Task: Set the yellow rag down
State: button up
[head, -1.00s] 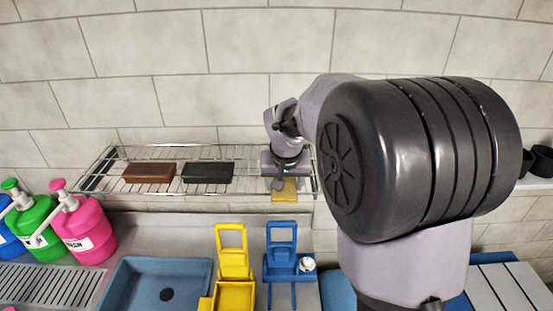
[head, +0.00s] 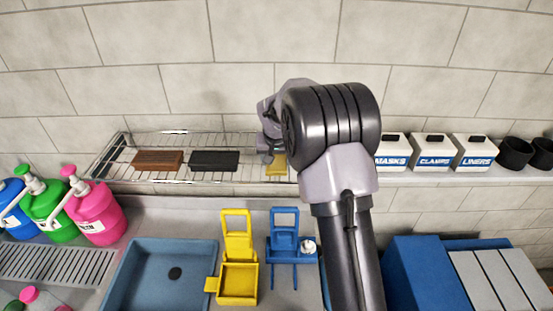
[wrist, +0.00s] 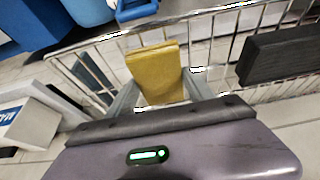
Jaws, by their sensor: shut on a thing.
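The yellow rag (head: 277,165) is a folded, flat yellow block at the right end of the wire rack (head: 215,181). In the wrist view the rag (wrist: 157,70) stands out between the two fingers of my gripper (wrist: 160,95), which is shut on it. The rack's wires show around and beneath the rag. I cannot tell whether the rag touches the rack. In the head view my gripper (head: 273,153) is partly hidden by my own arm.
A black block (head: 214,161) and a brown block (head: 158,160) lie on the rack to the left. White bins (head: 433,150) and black cups (head: 515,152) stand on the shelf at right. Below are a blue basin (head: 150,275), a yellow holder (head: 238,280) and a blue holder (head: 285,245).

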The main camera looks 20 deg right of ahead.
jog(key=o, duration=1.3)
jog(key=shift+f, duration=0.1)
jog(key=s+a+r+y+b, duration=0.1)
jog(key=s+a+r, duration=0.4)
jog(key=r, duration=0.4)
jog(key=s+a+r, duration=0.2)
jog(key=s+r, duration=0.6)
jog(key=s+a+y, duration=0.1)
jog(key=s+a, duration=0.2)
jog(key=s, duration=0.5)
jog(key=s+a+f+t+y, duration=0.1)
jog(key=s+a, duration=0.2)
jog(key=s, duration=0.5)
jog(key=s+a+f, duration=0.1)
jog(key=s+a, duration=0.2)
jog(key=s, duration=0.6)
jog(key=shift+s+a+f+t+y, duration=0.1)
jog(key=shift+a+t+y, duration=0.2)
jog(key=shift+a+y, duration=0.1)
jog(key=shift+f, duration=0.1)
